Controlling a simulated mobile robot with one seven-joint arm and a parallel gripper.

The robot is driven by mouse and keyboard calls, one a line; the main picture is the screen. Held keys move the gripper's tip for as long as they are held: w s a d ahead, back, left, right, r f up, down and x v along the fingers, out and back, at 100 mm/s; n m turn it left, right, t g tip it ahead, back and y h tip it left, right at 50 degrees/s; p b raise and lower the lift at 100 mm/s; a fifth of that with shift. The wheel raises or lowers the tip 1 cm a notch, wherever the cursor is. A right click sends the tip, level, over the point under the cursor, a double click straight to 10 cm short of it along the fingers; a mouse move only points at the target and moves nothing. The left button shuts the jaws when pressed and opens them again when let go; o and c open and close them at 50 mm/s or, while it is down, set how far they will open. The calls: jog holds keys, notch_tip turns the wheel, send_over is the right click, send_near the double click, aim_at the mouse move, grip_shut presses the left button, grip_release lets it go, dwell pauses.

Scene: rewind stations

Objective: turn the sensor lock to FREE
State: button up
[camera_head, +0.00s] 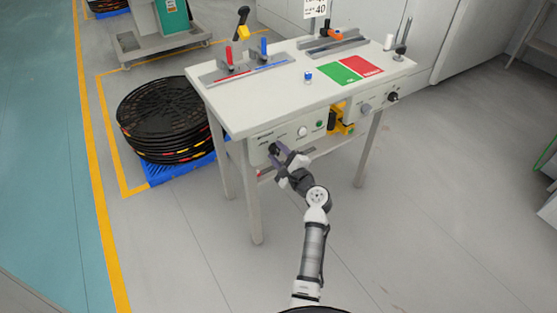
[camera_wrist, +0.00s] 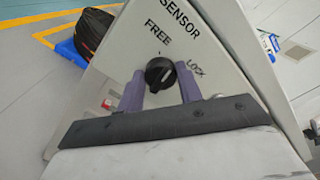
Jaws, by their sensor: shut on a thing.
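The sensor lock is a round black knob (camera_wrist: 160,73) on a pale panel, with the words SENSOR, FREE and LOCK printed around it. FREE is at its upper left and LOCK at its right in the wrist view. A pale mark shows on the knob, but I cannot tell surely which word it points to. My gripper (camera_wrist: 159,80) has its two purple fingers on either side of the knob and is shut on it. In the head view my gripper (camera_head: 279,153) is at the left of the table's front panel (camera_head: 262,154) and hides part of the knob.
The white table (camera_head: 300,95) carries clamps, a green and red mat (camera_head: 350,70) and a small blue-topped item (camera_head: 308,76). Other buttons (camera_head: 302,131) sit right of my gripper. Black reels (camera_head: 165,115) are stacked on a blue pallet at left. The floor in front is clear.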

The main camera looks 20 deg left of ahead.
jog(key=n+b, duration=0.3)
jog(key=shift+f+n, duration=0.3)
jog(key=shift+f, duration=0.05)
jog(key=shift+r+n+b, duration=0.15)
jog(key=shift+n+b, duration=1.55)
jog(key=o, duration=1)
jog(key=shift+r, duration=0.1)
jog(key=shift+s, duration=0.1)
jog(key=v, duration=1.3)
jog(key=shift+s+d+p, duration=0.25)
jog(key=shift+d+p, duration=0.05)
